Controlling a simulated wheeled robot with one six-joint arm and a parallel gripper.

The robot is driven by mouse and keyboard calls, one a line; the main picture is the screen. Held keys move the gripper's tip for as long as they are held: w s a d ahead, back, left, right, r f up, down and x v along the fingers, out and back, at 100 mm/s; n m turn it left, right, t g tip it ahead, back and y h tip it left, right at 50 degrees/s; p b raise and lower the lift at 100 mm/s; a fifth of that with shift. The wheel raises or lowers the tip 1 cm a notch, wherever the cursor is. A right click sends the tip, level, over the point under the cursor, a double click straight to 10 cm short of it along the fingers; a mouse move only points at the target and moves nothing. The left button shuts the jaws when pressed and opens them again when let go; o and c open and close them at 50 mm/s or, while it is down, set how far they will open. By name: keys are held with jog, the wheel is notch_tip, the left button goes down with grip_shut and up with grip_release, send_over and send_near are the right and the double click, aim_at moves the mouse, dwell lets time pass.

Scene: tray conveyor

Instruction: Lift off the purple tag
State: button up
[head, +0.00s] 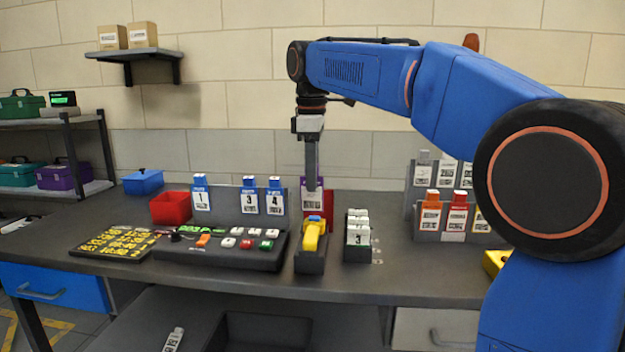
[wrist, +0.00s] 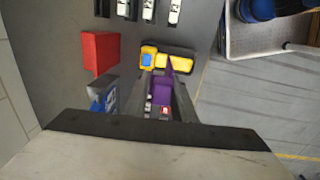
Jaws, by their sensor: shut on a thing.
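The purple tag (head: 309,196) stands upright at the right end of the grey rack (head: 235,214), with a white label on its front. My gripper (head: 311,186) points straight down at the tag's top, which its fingers partly hide. In the wrist view the purple tag (wrist: 162,88) sits between the two fingers of my gripper (wrist: 165,98), which are shut on it. I cannot tell whether its bottom is clear of the rack.
Blue tags (head: 249,196) stand left in the same rack. A yellow scanner (head: 314,236) lies in a dark holder in front. White tags (head: 357,229) stand right of it, and a red bin (head: 170,208) stands left. Orange and red tags (head: 457,214) stand further right.

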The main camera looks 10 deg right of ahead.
jog(key=shift+r, duration=2.7)
